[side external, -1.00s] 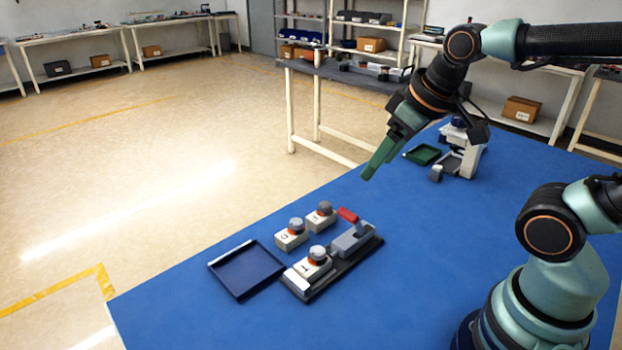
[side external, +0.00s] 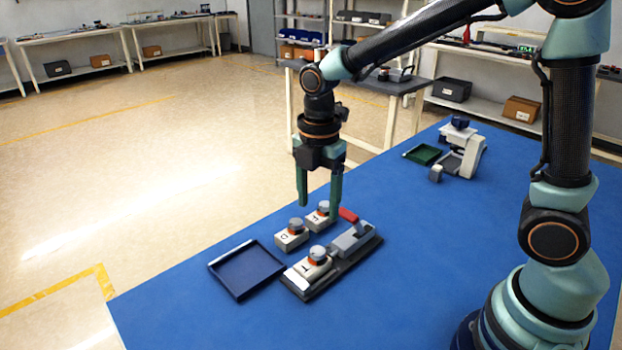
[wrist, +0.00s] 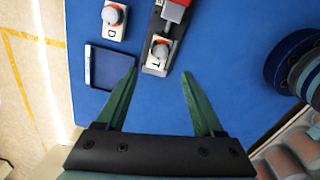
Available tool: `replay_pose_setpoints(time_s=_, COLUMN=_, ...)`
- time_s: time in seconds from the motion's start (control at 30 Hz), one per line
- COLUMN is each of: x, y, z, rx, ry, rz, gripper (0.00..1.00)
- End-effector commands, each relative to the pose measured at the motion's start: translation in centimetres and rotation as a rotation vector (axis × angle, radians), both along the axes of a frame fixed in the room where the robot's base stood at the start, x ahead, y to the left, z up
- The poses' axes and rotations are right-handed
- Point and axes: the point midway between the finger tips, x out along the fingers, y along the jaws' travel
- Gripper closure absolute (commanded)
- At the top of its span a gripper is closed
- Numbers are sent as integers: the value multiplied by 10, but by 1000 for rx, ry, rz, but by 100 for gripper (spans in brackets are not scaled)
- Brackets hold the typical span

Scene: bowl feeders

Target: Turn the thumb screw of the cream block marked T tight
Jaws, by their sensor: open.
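The cream block marked T (side external: 306,270) sits on a dark clamp base (side external: 335,280), with a grey thumb screw (side external: 317,253) upright on top and an orange-red ring under it. In the wrist view the T block (wrist: 154,62) and its screw (wrist: 160,51) lie just beyond the gap between my fingertips. My gripper (side external: 318,209) is open, empty and pointing down. In the side view its fingers appear above and behind the blocks, one overlapping the rear block. I cannot tell how tight the screw is.
A block marked D (side external: 289,240) and a rear block (side external: 318,222), its letter unclear, stand beside the base. A grey clamp with a red handle (side external: 348,215) is on the base. A dark blue tray (side external: 246,268) lies left. A green tray (side external: 423,152) and white device (side external: 462,148) stand farther back.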

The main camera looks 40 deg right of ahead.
Motion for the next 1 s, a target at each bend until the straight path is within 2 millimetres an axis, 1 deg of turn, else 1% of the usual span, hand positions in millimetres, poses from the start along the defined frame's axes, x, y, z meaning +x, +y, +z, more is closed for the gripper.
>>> replay_pose_setpoints(time_s=0.3, x=-2, y=-1, z=-60, rx=-1, ry=6, rz=-4, gripper=31)
replay_pose_setpoints(time_s=0.5, x=-2, y=-1, z=-91, rx=-1, ry=4, rz=-5, gripper=31)
replay_pose_setpoints(time_s=0.6, x=-1, y=-1, z=-101, rx=-1, ry=3, rz=-5, gripper=31)
replay_pose_setpoints(time_s=0.7, x=-1, y=-1, z=-106, rx=0, ry=1, rz=-5, gripper=31)
replay_pose_setpoints(time_s=1.0, x=-1, y=-1, z=-108, rx=0, ry=0, rz=-5, gripper=31)
